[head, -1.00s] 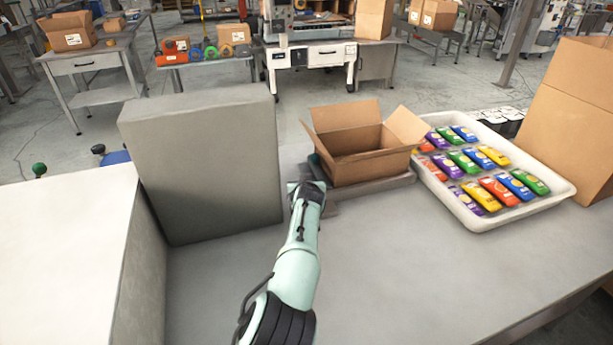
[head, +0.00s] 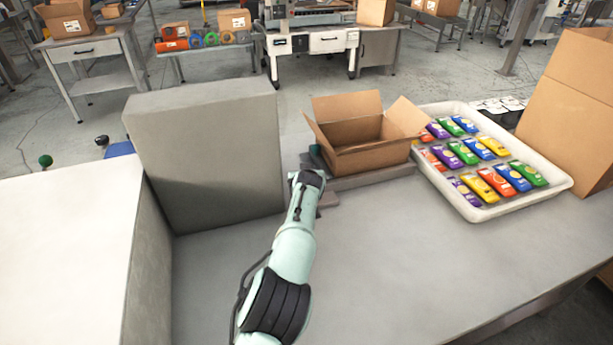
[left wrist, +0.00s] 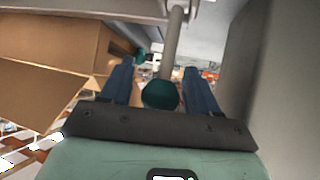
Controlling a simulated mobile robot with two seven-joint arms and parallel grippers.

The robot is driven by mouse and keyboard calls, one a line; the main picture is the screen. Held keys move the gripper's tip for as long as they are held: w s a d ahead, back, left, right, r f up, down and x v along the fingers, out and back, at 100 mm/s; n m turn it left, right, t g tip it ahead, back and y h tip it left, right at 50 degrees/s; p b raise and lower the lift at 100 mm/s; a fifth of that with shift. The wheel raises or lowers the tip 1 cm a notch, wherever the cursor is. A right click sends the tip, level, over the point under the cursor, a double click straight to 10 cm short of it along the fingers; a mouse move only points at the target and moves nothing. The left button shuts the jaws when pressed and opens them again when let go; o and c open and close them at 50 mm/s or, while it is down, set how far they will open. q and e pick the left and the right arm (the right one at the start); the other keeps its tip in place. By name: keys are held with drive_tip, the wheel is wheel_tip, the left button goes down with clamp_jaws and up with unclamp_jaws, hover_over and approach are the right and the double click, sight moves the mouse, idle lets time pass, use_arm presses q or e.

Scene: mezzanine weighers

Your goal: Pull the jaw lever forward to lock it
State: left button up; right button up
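The jaw lever (left wrist: 173,45) shows in the left wrist view as a pale grey rod. It ends in a dark teal round knob (left wrist: 160,94). My left gripper (left wrist: 160,88) has its two blue fingers apart, one on each side of the knob, with narrow gaps visible. In the head view my left gripper (head: 307,179) is at the near left corner of the open carton (head: 372,160); its fingers and the lever's knob are hidden there. The carton stands on a low grey fixture (head: 375,181). My right gripper is in neither view.
A tall grey block (head: 205,155) stands left of my left arm, and a white-topped box (head: 65,240) is nearer left. A white tray (head: 470,212) of several coloured packets lies right of the carton. A large carton (head: 575,120) is at far right. The front bench surface (head: 420,255) is clear.

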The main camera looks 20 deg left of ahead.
use_arm(q)
drive_tip(key=shift+r, duration=0.1)
drive_tip(key=b+v, duration=0.2)
drive_tip(key=v, duration=1.1)
drive_tip(key=shift+s+r, duration=0.1)
